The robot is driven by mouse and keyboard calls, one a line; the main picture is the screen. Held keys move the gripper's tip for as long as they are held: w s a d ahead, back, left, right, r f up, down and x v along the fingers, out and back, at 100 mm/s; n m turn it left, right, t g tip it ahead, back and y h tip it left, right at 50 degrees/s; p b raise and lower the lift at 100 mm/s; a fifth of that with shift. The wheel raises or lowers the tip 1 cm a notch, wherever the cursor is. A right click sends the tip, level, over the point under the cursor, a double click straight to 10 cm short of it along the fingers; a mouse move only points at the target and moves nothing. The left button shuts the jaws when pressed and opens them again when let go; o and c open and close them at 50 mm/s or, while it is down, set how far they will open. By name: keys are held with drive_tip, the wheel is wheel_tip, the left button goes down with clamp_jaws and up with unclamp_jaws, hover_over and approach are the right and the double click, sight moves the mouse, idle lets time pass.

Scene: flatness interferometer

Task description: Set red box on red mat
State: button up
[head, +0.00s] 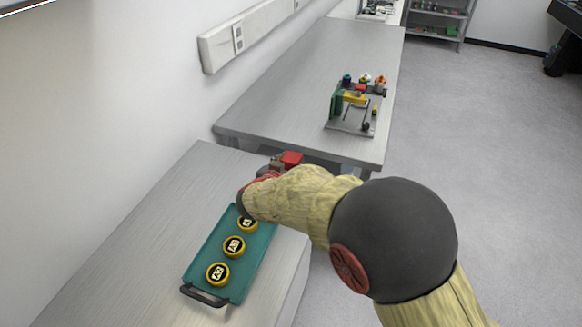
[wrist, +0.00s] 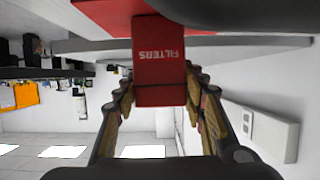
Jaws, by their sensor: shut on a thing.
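The red box (wrist: 160,62), lettered FILTERS, is between the fingers of my gripper (wrist: 160,100) in the wrist view, which is upside down. My gripper is shut on it. A flat red surface, which looks like the red mat (wrist: 100,12), lies at the top edge of the wrist view, next to the box's lower end. I cannot tell whether they touch. In the head view a small red block, seemingly the box (head: 291,158), shows just past my gripper (head: 274,166) at the near bench's far end. My arm hides much there; the mat is not clear.
A teal tray (head: 259,268) with several yellow-rimmed round pieces lies on the near bench (head: 150,215). A fixture with colored knobs (head: 350,125) stands on the far bench (head: 305,75). A wall rail (head: 255,28) runs along the left. Open floor lies right.

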drive_tip(key=shift+r, duration=0.15)
drive_tip(key=shift+f, duration=0.2)
drive_tip(key=o, duration=1.2)
drive_tip(key=shift+o, duration=0.2)
drive_tip(key=shift+r, duration=0.15)
